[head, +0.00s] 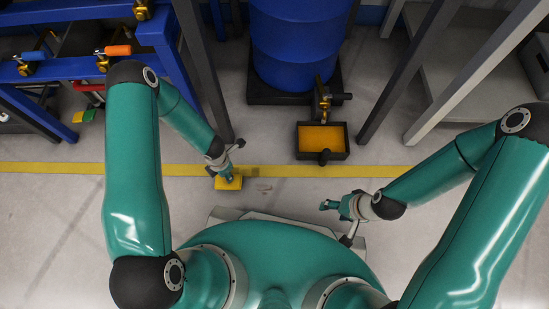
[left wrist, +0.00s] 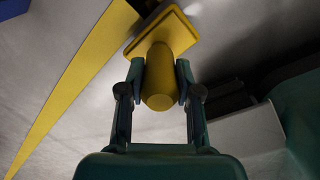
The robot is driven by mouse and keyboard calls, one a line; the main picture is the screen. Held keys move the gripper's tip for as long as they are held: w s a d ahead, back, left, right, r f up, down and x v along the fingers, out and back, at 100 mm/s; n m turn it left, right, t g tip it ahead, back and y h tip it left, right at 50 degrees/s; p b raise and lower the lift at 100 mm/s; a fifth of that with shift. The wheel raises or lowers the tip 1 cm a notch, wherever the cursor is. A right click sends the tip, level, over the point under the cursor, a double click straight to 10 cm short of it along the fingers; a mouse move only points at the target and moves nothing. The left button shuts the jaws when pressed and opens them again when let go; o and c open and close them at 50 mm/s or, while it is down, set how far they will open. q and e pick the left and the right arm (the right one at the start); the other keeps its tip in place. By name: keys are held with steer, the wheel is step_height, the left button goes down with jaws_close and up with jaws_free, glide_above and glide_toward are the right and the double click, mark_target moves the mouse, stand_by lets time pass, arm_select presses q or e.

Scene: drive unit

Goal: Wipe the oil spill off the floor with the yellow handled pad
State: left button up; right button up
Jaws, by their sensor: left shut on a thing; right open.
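The yellow handled pad (head: 229,184) is low at the floor near the yellow line, in front of my base. My left gripper (head: 225,174) is shut on its handle. In the left wrist view the fingers of the left gripper (left wrist: 158,88) close on both sides of the round yellow handle (left wrist: 160,80), with the pad's flat base beyond it. Whether the pad touches the floor is hard to tell. My right gripper (head: 330,205) is open and empty above the floor at right.
A black tray with orange liquid (head: 321,140) stands under a brass tap (head: 323,98). A blue drum (head: 300,45) stands behind on a dark base. A blue frame (head: 60,65) with valves is at left. Dark posts flank the drum. The floor around the spill is clear.

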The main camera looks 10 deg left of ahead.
arm_select(q)
steer(key=shift+r+p, duration=1.9)
steer(key=shift+r, duration=1.05)
